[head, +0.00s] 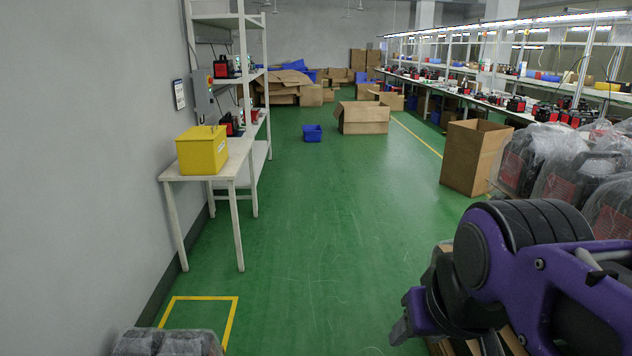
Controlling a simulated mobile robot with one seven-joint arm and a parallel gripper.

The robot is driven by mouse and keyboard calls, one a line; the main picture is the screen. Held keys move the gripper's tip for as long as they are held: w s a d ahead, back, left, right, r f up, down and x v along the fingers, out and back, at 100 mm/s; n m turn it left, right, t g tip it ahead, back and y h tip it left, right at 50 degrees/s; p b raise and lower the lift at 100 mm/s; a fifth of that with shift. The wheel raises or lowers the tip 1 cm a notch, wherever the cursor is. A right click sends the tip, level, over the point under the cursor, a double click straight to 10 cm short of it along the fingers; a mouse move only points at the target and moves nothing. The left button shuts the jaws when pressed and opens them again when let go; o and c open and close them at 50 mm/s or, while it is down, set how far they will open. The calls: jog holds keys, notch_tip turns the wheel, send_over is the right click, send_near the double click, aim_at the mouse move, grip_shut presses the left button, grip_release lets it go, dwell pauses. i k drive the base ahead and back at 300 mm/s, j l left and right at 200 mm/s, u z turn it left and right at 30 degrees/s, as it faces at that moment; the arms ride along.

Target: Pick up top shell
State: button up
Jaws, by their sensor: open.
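My arm, purple and black, reaches in from the lower right in the head view. My gripper (445,332) is at its lower end, partly hidden by the arm and cut by the bottom edge. It appears open, with nothing seen in it. Dark shells wrapped in clear plastic (563,178) are stacked at the right edge, behind and above the arm. I cannot tell which of these is the top shell. Another grey, wrapped-looking item (167,343) shows at the bottom left, cut off by the frame and well apart from the gripper.
A white table (239,163) with a yellow box (202,151) stands by the left wall, beside a white shelf rack (268,124). An open cardboard box (474,157) stands right of centre. A long workbench (460,92) runs along the right.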

aim_at(477, 97)
jog(key=i, duration=3.2)
jog(key=i+j+z, duration=0.1)
jog(key=i, duration=1.55)
jog(key=i+z, duration=0.3)
jog(key=i, duration=0.25)
jog(key=i+j+z, duration=0.1)
jog(key=i+z, duration=0.2)
jog(key=i, duration=0.2)
jog(key=i+z, duration=0.3)
jog(key=i, duration=0.25)
jog(key=i+z, duration=0.3)
jog(key=i, duration=0.25)
jog(key=i+z, duration=0.15)
jog(key=i, duration=1.05)
jog(key=i+u, duration=0.25)
jog(key=i, duration=0.95)
jog(key=l, duration=0.05)
